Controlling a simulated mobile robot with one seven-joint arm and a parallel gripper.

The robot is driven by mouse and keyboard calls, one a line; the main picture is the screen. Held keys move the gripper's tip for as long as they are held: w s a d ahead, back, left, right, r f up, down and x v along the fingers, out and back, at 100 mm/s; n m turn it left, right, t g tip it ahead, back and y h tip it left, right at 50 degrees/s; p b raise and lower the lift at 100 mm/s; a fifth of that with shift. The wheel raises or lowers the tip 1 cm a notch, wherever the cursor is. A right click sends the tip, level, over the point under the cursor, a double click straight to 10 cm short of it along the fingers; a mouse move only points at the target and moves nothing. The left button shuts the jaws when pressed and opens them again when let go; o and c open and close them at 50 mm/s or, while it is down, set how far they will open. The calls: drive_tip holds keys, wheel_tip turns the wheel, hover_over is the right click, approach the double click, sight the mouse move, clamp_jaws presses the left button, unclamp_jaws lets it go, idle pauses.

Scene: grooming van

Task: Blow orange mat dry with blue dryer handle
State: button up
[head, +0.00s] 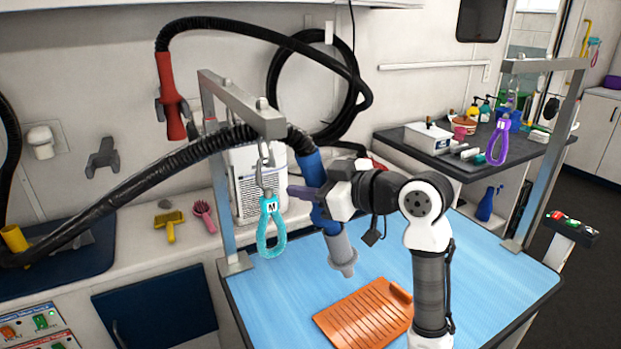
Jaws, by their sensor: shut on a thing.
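The orange mat (358,318) is ribbed and lies flat on the blue grooming table (465,258). My arm hides part of its right side. The blue dryer handle (314,172) hangs nearly upright above the table, with a grey nozzle (341,250) pointing down just behind the mat. A black hose (110,205) runs from its top to the left. My gripper (312,194) is shut on the blue handle from the right. The fingertips are partly hidden by the handle. I cannot tell whether air is blowing.
A metal frame with an overhead bar (240,105) stands at the table's left, and a teal loop (271,228) hangs from it near the handle. A red dryer handle (170,97) hangs on the wall. A second post (545,150) with a purple loop (498,143) stands right.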

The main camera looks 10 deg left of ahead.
sight(323, 224)
drive_tip(key=shift+d+f+b, duration=0.1)
drive_tip(key=shift+f+b, duration=1.9)
drive_tip(key=shift+f, duration=0.85)
drive_tip(key=shift+s, duration=0.1)
drive_tip(key=shift+s+d, duration=1.85)
drive_tip(key=shift+s, duration=0.1)
drive_tip(key=w+d, duration=0.5)
drive_tip(key=shift+d, duration=0.35)
idle(0.4)
drive_tip(key=shift+r, duration=0.15)
idle(0.5)
drive_tip(key=shift+r+p, duration=1.65)
drive_tip(key=shift+r, duration=0.75)
